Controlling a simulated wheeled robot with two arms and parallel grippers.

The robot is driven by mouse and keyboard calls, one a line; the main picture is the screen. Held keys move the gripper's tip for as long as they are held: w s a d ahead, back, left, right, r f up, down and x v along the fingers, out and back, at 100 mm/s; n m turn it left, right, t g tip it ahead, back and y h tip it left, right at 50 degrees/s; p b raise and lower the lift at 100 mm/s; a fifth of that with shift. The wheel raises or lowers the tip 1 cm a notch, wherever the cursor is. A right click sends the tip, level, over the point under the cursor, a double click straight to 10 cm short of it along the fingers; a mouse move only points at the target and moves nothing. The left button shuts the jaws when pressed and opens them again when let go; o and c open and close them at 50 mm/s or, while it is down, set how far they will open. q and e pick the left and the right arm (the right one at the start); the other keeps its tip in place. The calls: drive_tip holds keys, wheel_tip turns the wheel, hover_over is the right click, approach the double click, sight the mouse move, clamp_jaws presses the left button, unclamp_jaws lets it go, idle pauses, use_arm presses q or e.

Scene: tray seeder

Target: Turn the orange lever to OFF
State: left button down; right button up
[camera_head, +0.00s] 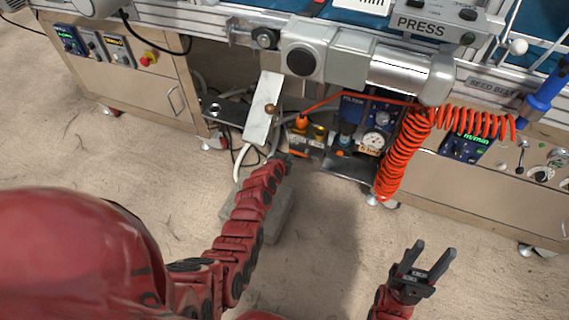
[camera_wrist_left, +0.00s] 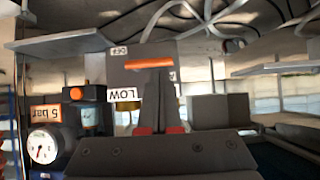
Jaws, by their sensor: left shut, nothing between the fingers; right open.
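The orange lever (camera_wrist_left: 150,63) is a flat orange bar lying roughly crosswise in the left wrist view, on a dark unit. My left gripper (camera_head: 286,157) is shut and empty, low at the bench front. In its wrist view, the gripper's fingers point at the lever, with the tips close below it; contact cannot be told. In the head view the lever cannot be clearly made out. My right gripper (camera_head: 432,249) is open and empty above the floor.
A pressure gauge (camera_head: 373,140) and a filter (camera_head: 350,108) are right of my left gripper. A coiled orange hose (camera_head: 402,150) hangs further right. A pale slanted plate (camera_head: 262,108) is above left. A grey block (camera_head: 272,215) lies beneath my left arm. Open floor surrounds my right gripper.

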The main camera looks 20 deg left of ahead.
use_arm(q)
drive_tip(key=b+x, duration=0.2)
drive_tip(key=x, duration=0.1)
drive_tip(key=shift+w+f, duration=0.2)
drive_tip(key=shift+w, duration=0.15)
